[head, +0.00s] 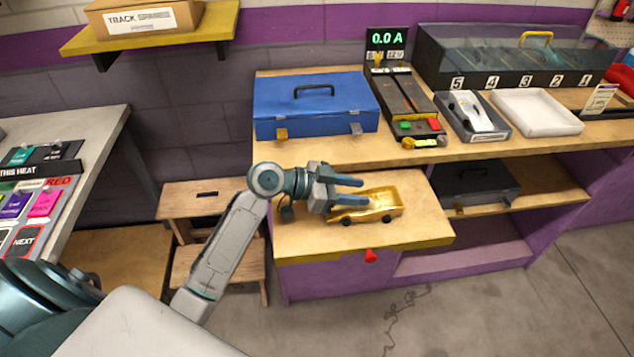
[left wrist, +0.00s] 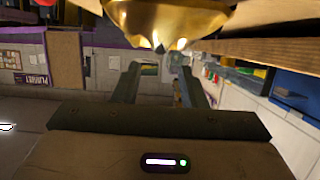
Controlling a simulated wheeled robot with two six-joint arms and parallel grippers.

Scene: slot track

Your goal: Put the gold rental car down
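The gold rental car (head: 378,205) is upright and appears to rest on the wooden pull-out board (head: 425,228), below the blue case. My left gripper (head: 365,191) is at the car's left end, its fingers apart and pointing right. The lower finger overlaps part of the car in the head view. In the left wrist view the car (left wrist: 175,18) fills the top edge as a gold shape, close to the camera. The left gripper's fingers (left wrist: 160,85) show below it with a gap between them. My right gripper is not in view.
A wooden step stool (head: 200,195) stands left.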

